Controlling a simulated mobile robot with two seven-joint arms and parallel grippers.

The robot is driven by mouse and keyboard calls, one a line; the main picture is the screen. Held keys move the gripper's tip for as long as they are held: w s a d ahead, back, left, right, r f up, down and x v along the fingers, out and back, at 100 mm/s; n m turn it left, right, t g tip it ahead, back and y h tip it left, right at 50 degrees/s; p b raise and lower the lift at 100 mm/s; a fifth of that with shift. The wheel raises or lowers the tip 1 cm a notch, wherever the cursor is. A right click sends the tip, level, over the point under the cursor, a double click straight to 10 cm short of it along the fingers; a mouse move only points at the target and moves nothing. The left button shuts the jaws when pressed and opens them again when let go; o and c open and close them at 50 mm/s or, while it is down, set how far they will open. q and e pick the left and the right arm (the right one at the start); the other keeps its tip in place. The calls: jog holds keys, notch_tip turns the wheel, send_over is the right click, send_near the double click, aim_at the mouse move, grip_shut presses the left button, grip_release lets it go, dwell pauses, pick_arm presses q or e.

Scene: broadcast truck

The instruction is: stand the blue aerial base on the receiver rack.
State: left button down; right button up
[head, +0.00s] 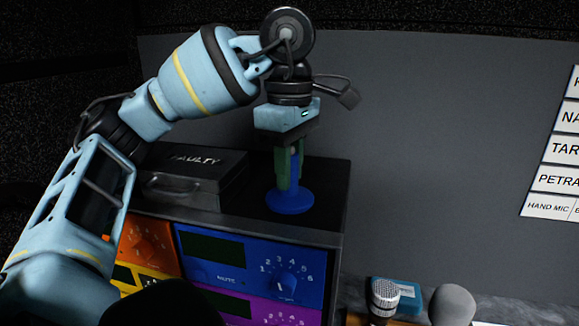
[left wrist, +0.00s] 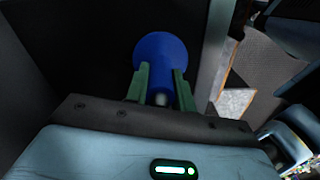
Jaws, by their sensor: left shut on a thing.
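The blue aerial base (head: 290,201) has a round blue foot and a narrow blue stem. It is upright at the right part of the top of the receiver rack (head: 335,180), and its foot appears to rest on the black top. My left gripper (head: 289,180) points straight down, with its green fingers shut on the stem. In the left wrist view, the blue foot (left wrist: 162,52) shows beyond the two green fingers (left wrist: 159,85); the fingers hide part of the stem. My right gripper is not in view.
A black case marked FAULTY (head: 195,175) lies on the rack to the left of the base. The rack front has coloured panels with knobs, such as a blue panel (head: 215,268). A silver microphone (head: 384,296) and a grey round-headed one (head: 452,303) stand lower right. A labelled board (head: 555,180) hangs right.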

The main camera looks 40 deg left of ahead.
pick_arm(q)
jog(key=shift+f, duration=0.1)
jog(key=c, duration=1.2)
grip_release()
jog(key=shift+r, duration=6.15)
